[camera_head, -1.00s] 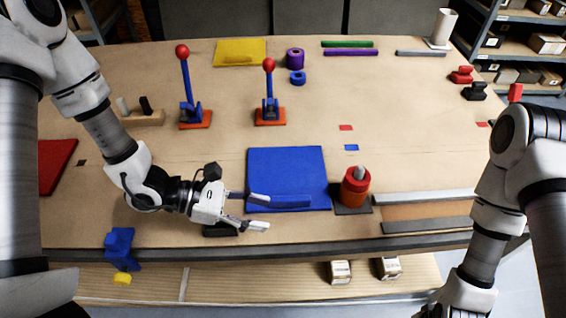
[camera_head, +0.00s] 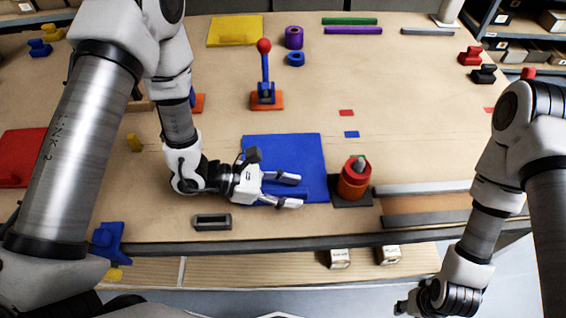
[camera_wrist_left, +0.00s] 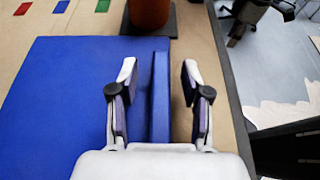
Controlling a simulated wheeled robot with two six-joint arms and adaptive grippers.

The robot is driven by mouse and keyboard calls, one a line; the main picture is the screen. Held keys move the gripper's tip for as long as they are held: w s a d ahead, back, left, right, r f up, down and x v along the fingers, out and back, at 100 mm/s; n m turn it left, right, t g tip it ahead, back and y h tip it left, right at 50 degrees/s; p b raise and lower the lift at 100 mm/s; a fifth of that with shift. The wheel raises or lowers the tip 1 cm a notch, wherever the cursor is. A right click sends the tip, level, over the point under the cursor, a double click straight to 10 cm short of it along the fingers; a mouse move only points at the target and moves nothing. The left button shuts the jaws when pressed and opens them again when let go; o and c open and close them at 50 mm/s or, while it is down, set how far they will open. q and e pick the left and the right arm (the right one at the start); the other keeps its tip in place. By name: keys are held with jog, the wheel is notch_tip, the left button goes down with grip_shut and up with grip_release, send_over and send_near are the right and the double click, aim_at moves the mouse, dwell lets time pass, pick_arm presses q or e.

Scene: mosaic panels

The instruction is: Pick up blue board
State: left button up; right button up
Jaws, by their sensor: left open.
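The blue board (camera_head: 285,150) lies flat on the workbench, with a raised blue bar along its near edge. My left gripper (camera_head: 296,191) is open over that near edge, pointing right. In the left wrist view the bar (camera_wrist_left: 160,95) stands between the two open fingers (camera_wrist_left: 159,72), with a gap on both sides. The board's flat part (camera_wrist_left: 60,100) spreads to the left there. Contact with the fingers is not visible. My right gripper (camera_head: 420,303) is low at the bottom edge, away from the board, and its jaws are too unclear to read.
A red-orange cylinder (camera_head: 353,183) on a dark base stands just right of the board. A grey block (camera_head: 212,222) lies near the front edge. A red-knobbed lever (camera_head: 265,75) stands behind the board. The bench's right middle is mostly clear.

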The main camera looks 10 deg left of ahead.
pick_arm(q)
jog(key=shift+d+f, duration=0.1)
jog(key=shift+d, duration=0.4)
jog(key=shift+w+d+f, duration=0.1)
jog(key=shift+w+f, duration=0.05)
jog(key=shift+f, duration=0.05)
grip_shut()
jog(key=shift+r, duration=0.15)
